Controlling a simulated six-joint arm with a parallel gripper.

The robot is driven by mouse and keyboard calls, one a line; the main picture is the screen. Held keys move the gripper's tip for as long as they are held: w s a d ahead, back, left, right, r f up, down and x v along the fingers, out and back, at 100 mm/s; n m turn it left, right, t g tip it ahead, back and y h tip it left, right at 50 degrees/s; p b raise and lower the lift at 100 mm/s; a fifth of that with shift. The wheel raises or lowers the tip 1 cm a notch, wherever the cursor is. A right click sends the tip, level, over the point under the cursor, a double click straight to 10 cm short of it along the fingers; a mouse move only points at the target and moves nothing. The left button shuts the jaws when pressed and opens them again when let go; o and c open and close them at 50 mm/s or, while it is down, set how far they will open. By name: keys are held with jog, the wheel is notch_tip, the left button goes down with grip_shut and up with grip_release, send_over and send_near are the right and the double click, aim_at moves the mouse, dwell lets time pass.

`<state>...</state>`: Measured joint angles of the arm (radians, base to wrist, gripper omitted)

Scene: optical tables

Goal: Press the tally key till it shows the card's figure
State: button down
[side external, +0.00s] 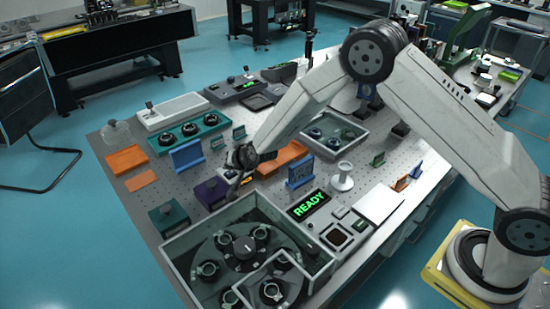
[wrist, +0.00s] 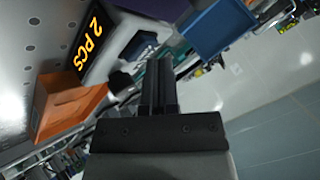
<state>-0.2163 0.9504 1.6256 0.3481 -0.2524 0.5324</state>
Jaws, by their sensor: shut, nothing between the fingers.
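A black panel with amber text "2 PCS" (wrist: 88,42) shows at the upper left of the wrist view; its text cannot be read in the side view. My gripper (wrist: 159,62) is shut and empty, its fingers together. In the side view my gripper (side external: 236,178) hangs low over the table, beside a purple box (side external: 210,193) with a dark knob on top. I cannot tell whether it touches the box. A green box (side external: 168,216) with a dark knob stands to the left. I cannot tell which thing is the tally key, and no tally count is readable.
A panel reading READY (side external: 308,204) stands right of my gripper. A grey walled tray (side external: 178,250) with a round carousel is in front. Orange blocks (side external: 127,160), a blue bracket (side external: 187,156) and a white spool (side external: 343,177) stand around. Bare perforated table (side external: 135,205) shows at the left.

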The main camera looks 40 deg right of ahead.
jog(key=shift+s+a+f, duration=0.1)
jog(key=shift+s+f, duration=0.1)
jog(key=shift+f, duration=0.3)
jog(key=shift+s+f, duration=0.15)
jog(key=shift+f, duration=0.35)
dwell(0.8)
jog(key=shift+r, duration=0.15)
jog(key=shift+s+r, duration=0.2)
jog(key=shift+r, duration=1.35)
jog(key=shift+w+r, duration=0.15)
jog(key=shift+r, duration=1.8)
